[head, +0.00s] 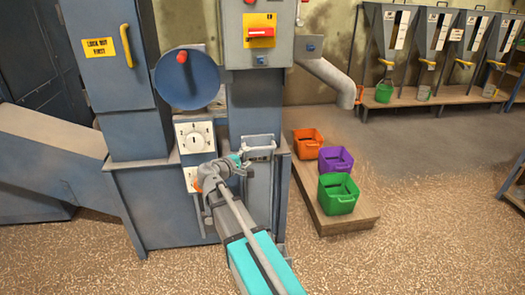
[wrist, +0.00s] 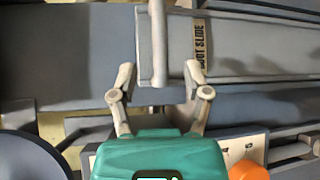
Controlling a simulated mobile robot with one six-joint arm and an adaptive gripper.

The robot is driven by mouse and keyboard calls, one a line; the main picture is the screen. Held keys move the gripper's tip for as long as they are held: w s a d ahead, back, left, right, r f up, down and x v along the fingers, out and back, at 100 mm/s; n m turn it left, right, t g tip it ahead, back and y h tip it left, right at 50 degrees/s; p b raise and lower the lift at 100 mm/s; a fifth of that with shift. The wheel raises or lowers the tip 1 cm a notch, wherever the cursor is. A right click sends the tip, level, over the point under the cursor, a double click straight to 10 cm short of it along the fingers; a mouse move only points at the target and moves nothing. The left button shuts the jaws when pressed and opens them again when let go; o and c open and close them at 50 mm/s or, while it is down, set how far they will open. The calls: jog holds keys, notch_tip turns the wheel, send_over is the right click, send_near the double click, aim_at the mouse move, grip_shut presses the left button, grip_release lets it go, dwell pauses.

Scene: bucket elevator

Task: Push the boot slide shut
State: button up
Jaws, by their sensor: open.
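The boot slide (head: 259,187) is a grey plate low on the blue elevator casing, with a pale handle (head: 259,142) near its top. In the wrist view the slide (wrist: 255,52) carries a tan "BOOT SLIDE" label (wrist: 199,42), and the handle (wrist: 158,40) is a pale bar. My gripper (head: 241,165) is at the slide, just beside the handle. In the wrist view my gripper (wrist: 160,75) is open, with one finger on each side of the handle's near end. I cannot tell whether it touches the handle. My arm partly hides the slide's lower part.
A white dial (head: 194,137) and blue round cover (head: 187,78) are left of the slide. A red switch (head: 261,32) is above. Orange (head: 307,142), purple (head: 335,160) and green (head: 338,193) buckets stand on a low platform (head: 350,225) at right. Floor beyond is clear.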

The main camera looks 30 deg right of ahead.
aim_at(259, 150)
jog(key=b+x, duration=0.1)
jog(key=x, duration=0.8)
jog(key=shift+w+d, duration=0.1)
grip_shut()
